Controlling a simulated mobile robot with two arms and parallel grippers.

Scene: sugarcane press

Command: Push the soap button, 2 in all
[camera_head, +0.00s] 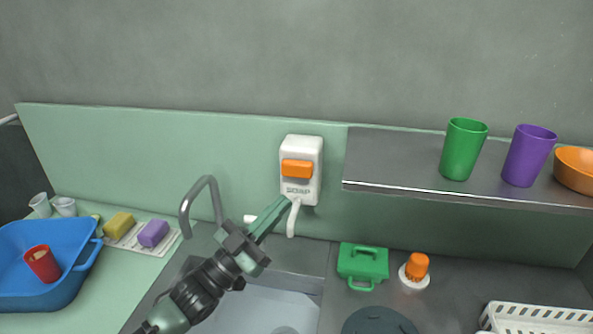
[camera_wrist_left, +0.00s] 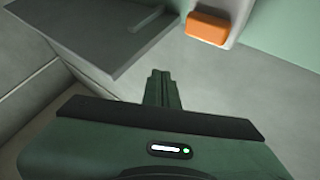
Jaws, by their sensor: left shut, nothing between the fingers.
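The white soap dispenser (camera_head: 311,151) is fixed on the green wall panel above the sink, with an orange button (camera_head: 297,169) on its front and a white spout below. The button also shows at the top of the left wrist view (camera_wrist_left: 208,27). My left gripper (camera_head: 285,203) is shut and empty, its fingertips just below the dispenser, beside the spout. In the left wrist view the closed fingers (camera_wrist_left: 158,88) show apart from the button. I cannot tell the exact depth between them. My right gripper is not in view.
The curved faucet (camera_head: 207,183) stands left of my left gripper, over the sink (camera_head: 258,307). A grey shelf (camera_head: 390,160) with cups juts out to the right of the dispenser. A blue basin (camera_head: 40,290), sponges, a green box (camera_head: 362,264) and an orange-topped item (camera_head: 416,267) sit around.

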